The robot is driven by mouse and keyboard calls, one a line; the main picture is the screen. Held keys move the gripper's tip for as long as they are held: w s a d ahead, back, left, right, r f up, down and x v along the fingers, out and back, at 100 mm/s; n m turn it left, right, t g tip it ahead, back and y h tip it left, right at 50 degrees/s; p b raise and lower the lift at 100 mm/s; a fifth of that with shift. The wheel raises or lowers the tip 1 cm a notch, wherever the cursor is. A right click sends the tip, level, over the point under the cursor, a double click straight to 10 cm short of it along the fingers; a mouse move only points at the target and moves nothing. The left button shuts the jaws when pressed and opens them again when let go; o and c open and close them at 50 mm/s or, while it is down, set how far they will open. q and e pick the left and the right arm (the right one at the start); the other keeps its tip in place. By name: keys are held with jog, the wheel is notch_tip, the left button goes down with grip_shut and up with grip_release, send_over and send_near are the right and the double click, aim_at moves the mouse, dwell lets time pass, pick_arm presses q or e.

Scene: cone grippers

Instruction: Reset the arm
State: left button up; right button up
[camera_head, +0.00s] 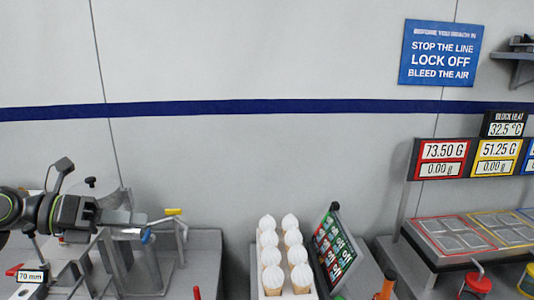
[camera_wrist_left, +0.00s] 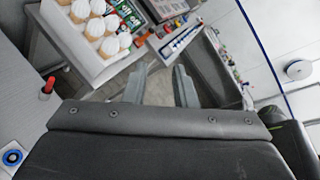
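My left arm comes in from the left in the head view. Its gripper (camera_head: 122,223) is above the grey bench at the left, in front of a grey fixture. In the left wrist view the two fingers of this gripper (camera_wrist_left: 160,86) stand apart with nothing between them. It is open and empty, well to the left of the white-topped cones (camera_head: 271,257). These cones (camera_wrist_left: 97,28) stand in rows in a white holder, away from the fingers. My right gripper is in neither view.
A dark panel with green and red labels (camera_head: 334,246) stands right of the cones. Weighing plates (camera_head: 462,236) with displays (camera_head: 443,159) are at the right. A "70 mm" label (camera_head: 30,276) and a red knob (camera_head: 196,293) are at the left. A blue sign (camera_head: 440,53) hangs on the wall.

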pick_arm(q)
jog(key=s+a+f+m+t+y, duration=0.25)
jog(key=f+m+y, duration=0.4)
jog(key=m, duration=0.55)
jog(key=s+a+f+m+t+y, duration=0.1)
jog(key=a+f+m+t+y, duration=0.35)
jog(key=f+m, duration=0.55)
jog(key=s+a+f+m+t+y, duration=0.25)
jog(key=f+m+y, duration=0.4)
jog(key=m, duration=0.65)
jog(key=s+d+f+n+g+h, duration=0.1)
jog(key=s+d+f+n+g, duration=0.15)
jog(key=s+f+g, duration=0.65)
jog(key=s+d+f+n+g+h, duration=0.1)
jog(key=s+d+f+n+g, duration=0.15)
jog(key=s+f, duration=0.65)
jog(key=s+a+f+g+b, duration=0.1)
jog(key=s+f+b, duration=0.15)
jog(key=f, duration=2.15)
jog(key=s+d+f+g+h, duration=0.1)
jog(key=s+f, duration=1.4)
jog(key=f, duration=0.2)
jog(key=shift+s+d+g, duration=0.15)
jog(key=shift+s+g, duration=0.15)
jog(key=shift+s, duration=0.05)
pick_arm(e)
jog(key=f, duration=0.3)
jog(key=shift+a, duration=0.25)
